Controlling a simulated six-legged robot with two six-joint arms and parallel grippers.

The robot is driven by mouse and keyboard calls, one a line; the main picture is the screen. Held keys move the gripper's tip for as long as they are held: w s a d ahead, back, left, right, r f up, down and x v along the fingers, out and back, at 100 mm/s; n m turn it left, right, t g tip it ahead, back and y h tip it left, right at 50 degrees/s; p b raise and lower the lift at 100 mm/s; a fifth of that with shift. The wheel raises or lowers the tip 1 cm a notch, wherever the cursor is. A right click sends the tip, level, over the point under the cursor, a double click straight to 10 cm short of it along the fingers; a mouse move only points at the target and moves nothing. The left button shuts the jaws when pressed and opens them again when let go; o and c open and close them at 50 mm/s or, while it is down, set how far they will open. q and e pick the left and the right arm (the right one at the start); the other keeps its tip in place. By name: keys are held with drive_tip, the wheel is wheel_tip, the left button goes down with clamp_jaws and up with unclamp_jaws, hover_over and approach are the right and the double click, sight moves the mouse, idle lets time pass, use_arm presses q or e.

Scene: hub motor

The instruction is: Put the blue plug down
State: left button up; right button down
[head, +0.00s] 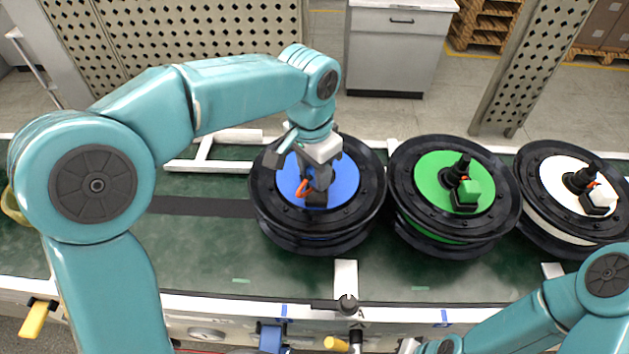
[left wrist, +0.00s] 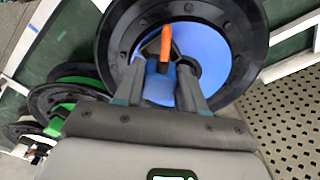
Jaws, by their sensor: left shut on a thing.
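The blue plug (left wrist: 160,88) shows in the left wrist view between the two grey fingers of my left gripper (left wrist: 162,85), which is shut on it. An orange piece (left wrist: 166,42) stands out beyond the plug. In the head view my left gripper (head: 317,182) points down over the blue-faced hub motor (head: 343,180), close to a black block (head: 316,201) on its face. The plug is mostly hidden there, and I cannot tell whether it touches the block. My right arm comes in at the lower right; its fingertips are out of view.
A grey cabinet (head: 398,50) stands behind.

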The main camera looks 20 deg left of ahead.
sight(314, 183)
use_arm(q)
drive_tip(key=shift+f, duration=1.75)
drive_tip(key=shift+f, duration=0.2)
drive_tip(key=o, duration=1)
drive_tip(key=shift+o, duration=0.2)
drive_tip(key=shift+r, duration=0.1)
drive_tip(key=r, duration=0.8)
drive_tip(key=r+p, duration=0.1)
drive_tip(key=r, duration=0.3)
drive_tip(key=shift+s+a+r, duration=0.1)
drive_tip(key=shift+s+a, duration=0.1)
drive_tip(key=shift+s, duration=0.1)
drive_tip(key=shift+s, duration=0.1)
